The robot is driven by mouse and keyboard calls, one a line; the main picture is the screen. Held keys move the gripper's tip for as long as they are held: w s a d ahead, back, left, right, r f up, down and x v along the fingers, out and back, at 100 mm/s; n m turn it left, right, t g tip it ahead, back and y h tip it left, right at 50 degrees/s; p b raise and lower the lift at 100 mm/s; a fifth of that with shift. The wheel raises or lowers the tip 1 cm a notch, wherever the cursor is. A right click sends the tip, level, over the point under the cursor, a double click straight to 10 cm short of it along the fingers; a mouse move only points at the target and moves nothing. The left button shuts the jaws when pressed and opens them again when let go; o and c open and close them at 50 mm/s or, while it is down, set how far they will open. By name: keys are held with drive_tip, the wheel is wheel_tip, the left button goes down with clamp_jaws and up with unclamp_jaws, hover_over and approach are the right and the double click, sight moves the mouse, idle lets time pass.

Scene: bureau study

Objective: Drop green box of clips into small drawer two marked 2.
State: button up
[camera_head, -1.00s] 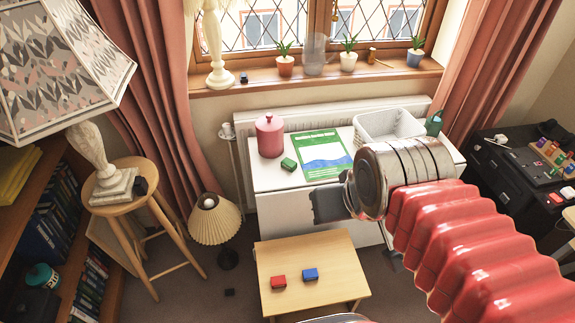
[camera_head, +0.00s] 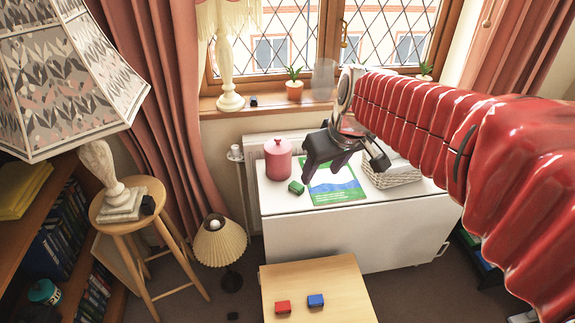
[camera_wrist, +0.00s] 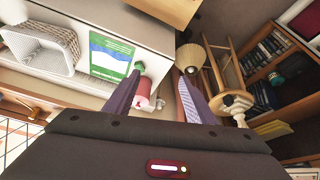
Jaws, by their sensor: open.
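The green box of clips (camera_head: 296,187) lies on the white cabinet top (camera_head: 284,204), between the pink lidded pot and the green-and-blue booklet. My gripper (camera_head: 345,172) is open and empty, raised above the booklet, to the right of the green box. In the wrist view the green box (camera_wrist: 140,67) shows close to the tip of the left finger of my gripper (camera_wrist: 157,76), with a gap that I cannot judge. No drawer marked 2 can be made out in the current views.
The pink pot (camera_head: 278,160) stands just left of the green box. The booklet (camera_head: 335,184) lies right of it, and a white basket (camera_head: 393,176) stands farther right. A low wooden table (camera_head: 315,287) in front holds a red box (camera_head: 283,307) and a blue box (camera_head: 316,300).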

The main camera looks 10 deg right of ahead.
drive_tip(key=w+d+f+n+y, duration=0.1)
drive_tip(key=w+d+f+n, duration=0.1)
drive_tip(key=w+f, duration=0.9)
drive_tip(key=w+d+f+n+g, duration=0.1)
drive_tip(key=w+d+f+n, duration=0.1)
drive_tip(key=w+f, duration=0.9)
drive_tip(key=w+n, duration=0.1)
drive_tip(key=w, duration=0.3)
drive_tip(key=shift+w+d+y, duration=0.15)
drive_tip(key=shift+w+y, duration=0.2)
drive_tip(key=shift+y, duration=0.05)
hover_over(297, 186)
drive_tip(key=s+d, duration=0.2)
drive_tip(key=shift+w+a+f, duration=0.1)
drive_tip(key=shift+f, duration=1.9)
drive_tip(key=shift+w+a+f, duration=0.1)
drive_tip(key=shift+f, duration=1.85)
drive_tip(key=shift+x, duration=2.65)
